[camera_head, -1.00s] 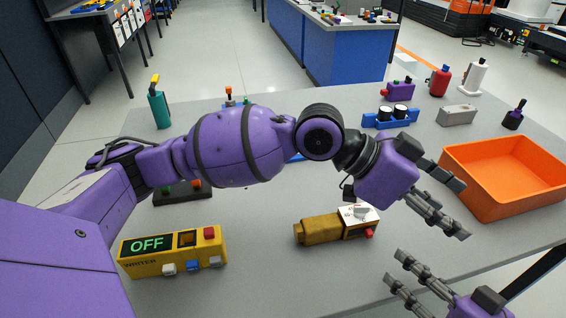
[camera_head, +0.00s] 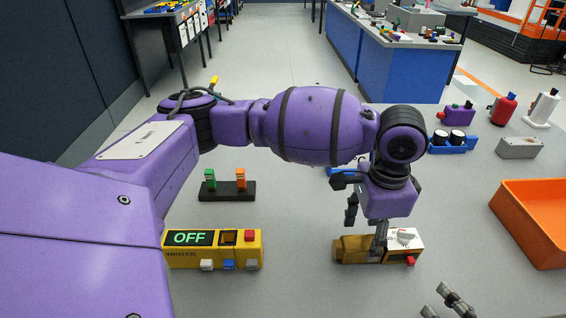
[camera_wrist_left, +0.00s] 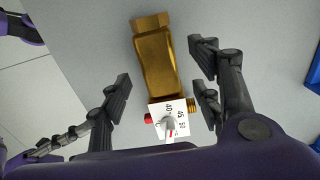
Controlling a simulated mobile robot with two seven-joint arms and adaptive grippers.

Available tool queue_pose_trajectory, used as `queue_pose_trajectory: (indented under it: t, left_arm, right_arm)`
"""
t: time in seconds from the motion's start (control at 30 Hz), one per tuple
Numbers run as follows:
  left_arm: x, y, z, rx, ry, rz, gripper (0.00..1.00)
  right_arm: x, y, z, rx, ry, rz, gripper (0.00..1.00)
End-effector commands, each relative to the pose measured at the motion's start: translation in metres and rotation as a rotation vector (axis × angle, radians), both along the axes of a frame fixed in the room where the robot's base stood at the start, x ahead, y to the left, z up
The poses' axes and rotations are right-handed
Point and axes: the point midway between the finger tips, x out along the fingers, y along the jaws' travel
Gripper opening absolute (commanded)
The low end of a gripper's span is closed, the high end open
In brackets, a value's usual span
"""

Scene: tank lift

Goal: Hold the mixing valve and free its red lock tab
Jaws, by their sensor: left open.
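The mixing valve lies on the grey table, with a brass body (camera_head: 350,249) and a white dial plate (camera_head: 405,237) at its right end. Its red lock tab (camera_head: 410,260) sticks out at the plate's near side. My left gripper (camera_head: 364,236) points down over the valve, open. In the left wrist view, the brass body (camera_wrist_left: 158,62) lies between the spread fingers of my left gripper (camera_wrist_left: 162,78), and the red tab (camera_wrist_left: 148,118) shows beside the white plate (camera_wrist_left: 171,122). My right gripper (camera_head: 437,300) shows only its fingertips at the bottom edge, apart and empty.
A yellow box reading OFF (camera_head: 213,250) stands left of the valve. A dark base with green and orange parts (camera_head: 226,190) is behind it. An orange bin (camera_head: 535,222) stands at the right.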

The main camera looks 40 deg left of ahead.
Motion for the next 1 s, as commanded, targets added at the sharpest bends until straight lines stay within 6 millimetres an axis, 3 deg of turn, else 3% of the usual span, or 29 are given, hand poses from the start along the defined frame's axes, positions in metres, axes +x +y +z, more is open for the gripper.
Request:
queue_pose_trajectory:
  t: [0.1,0.3,0.67,1.0]
  left_arm:
    - [-0.002,0.0,-0.021,0.0,0.006,0.0,0.58]
    - [-0.001,0.0,-0.042,-0.002,0.004,0.0,0.58]
    - [-0.001,0.0,-0.046,-0.001,0.001,-0.001,0.58]
    - [0.0,-0.001,-0.045,-0.002,-0.001,-0.001,0.13]
  right_arm:
    - [0.0,0.0,0.0,0.0,0.0,0.0,0.31]
    - [0.0,0.0,0.0,0.0,0.0,0.0,0.31]
    - [0.0,0.0,0.0,0.0,0.0,0.0,0.31]
    - [0.0,0.0,0.0,0.0,0.0,0.0,0.31]
